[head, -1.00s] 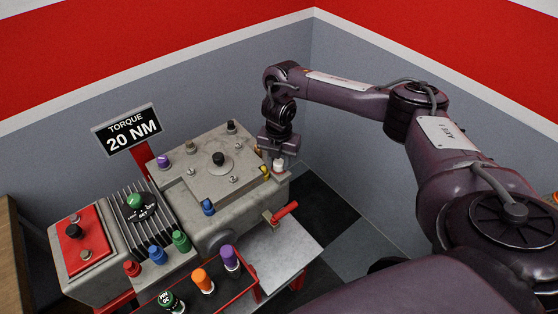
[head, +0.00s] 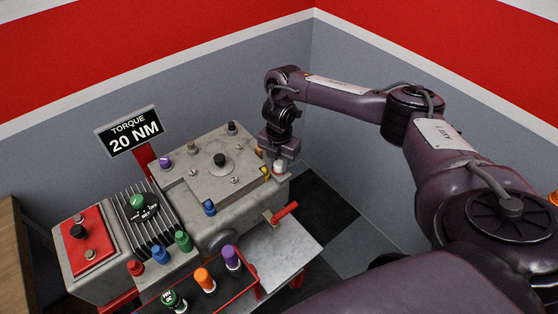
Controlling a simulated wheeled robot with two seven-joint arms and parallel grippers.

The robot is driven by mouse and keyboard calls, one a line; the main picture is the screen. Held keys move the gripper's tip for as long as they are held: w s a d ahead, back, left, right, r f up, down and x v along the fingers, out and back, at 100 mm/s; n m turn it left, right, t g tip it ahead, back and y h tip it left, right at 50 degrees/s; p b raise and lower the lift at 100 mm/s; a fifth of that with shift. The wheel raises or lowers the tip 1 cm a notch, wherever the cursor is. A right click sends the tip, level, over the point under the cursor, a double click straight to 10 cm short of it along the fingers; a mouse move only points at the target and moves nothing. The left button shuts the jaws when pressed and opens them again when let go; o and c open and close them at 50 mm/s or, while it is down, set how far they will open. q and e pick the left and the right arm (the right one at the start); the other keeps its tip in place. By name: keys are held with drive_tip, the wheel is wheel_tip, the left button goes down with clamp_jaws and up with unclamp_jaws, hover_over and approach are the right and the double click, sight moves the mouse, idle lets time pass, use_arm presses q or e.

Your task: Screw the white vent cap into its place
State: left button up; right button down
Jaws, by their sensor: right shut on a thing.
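The white vent cap (head: 279,167) is at the right end of the grey metal housing (head: 188,188), close to its right edge. It looks upright. My right gripper (head: 277,158) points down over it and is shut on it, hiding its upper part. I cannot tell whether the cap's lower end is inside its hole or only resting on it. My left gripper does not show.
Beside the white cap sits a small yellow part (head: 266,173). Blue (head: 209,208), purple and black caps stand on the housing. A red-handled lever (head: 285,212) sticks out below right. A red tray in front holds green, orange (head: 203,279) and purple (head: 231,257) caps.

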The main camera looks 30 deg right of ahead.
drive_tip(key=shift+s+r+m+p, duration=0.1)
drive_tip(key=shift+s+m+p, duration=0.05)
drive_tip(key=shift+m+p, duration=0.7)
drive_tip(key=shift+m, duration=0.05)
drive_tip(key=shift+m+p, duration=0.45)
drive_tip(key=shift+m, duration=0.05)
drive_tip(key=shift+m+p, duration=0.4)
drive_tip(key=shift+m, duration=0.1)
drive_tip(key=shift+f, duration=0.2)
